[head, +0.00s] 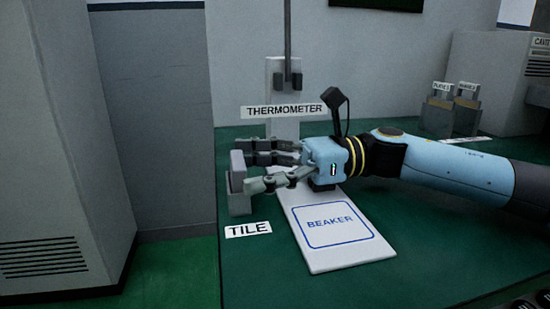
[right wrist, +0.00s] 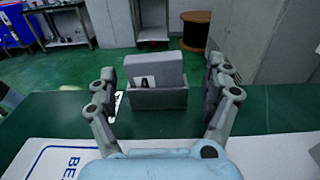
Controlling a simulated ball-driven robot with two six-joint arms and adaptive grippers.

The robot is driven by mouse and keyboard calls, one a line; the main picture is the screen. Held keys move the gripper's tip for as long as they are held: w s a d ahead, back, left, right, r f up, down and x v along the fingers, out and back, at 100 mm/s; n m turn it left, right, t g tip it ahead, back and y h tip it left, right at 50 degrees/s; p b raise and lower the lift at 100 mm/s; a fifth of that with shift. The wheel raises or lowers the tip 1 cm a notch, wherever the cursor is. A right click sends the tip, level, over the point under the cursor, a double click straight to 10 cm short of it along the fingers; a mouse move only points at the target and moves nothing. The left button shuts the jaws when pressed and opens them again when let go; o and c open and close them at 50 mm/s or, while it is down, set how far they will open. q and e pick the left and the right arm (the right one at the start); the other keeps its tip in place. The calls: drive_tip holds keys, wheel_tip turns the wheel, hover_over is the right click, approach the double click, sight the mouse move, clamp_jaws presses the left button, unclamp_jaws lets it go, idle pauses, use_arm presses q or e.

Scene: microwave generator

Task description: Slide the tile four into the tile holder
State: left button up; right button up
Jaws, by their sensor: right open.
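A grey tile (right wrist: 155,70) stands upright in the grey tile holder (right wrist: 158,97) in the right wrist view. A small white label with a dark mark shows on its near face, partly hidden by the holder's wall; I cannot read the number. In the head view the tile (head: 237,166) and holder (head: 238,203) stand at the table's left edge, behind the TILE label (head: 248,230). My right gripper (head: 246,167) is open, its fingers pointing left at the tile. In the right wrist view its fingers (right wrist: 162,70) are apart, one on each side of the tile.
A white board marked BEAKER (head: 340,255) lies under my right wrist. A stand with a THERMOMETER label (head: 284,110) rises behind. Two labelled holders (head: 450,108) stand at the back right. The green table (head: 430,225) is clear to the right of the board.

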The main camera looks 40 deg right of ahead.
drive_tip(key=s+d, duration=0.1)
drive_tip(key=s+d+r, duration=0.1)
drive_tip(key=s+d, duration=0.1)
drive_tip(key=shift+d+r, duration=0.1)
drive_tip(key=shift+d, duration=0.05)
drive_tip(key=shift+d+r, duration=0.15)
drive_tip(key=shift+d, duration=0.35)
drive_tip(key=shift+r, duration=0.1)
drive_tip(key=shift+c, duration=0.4)
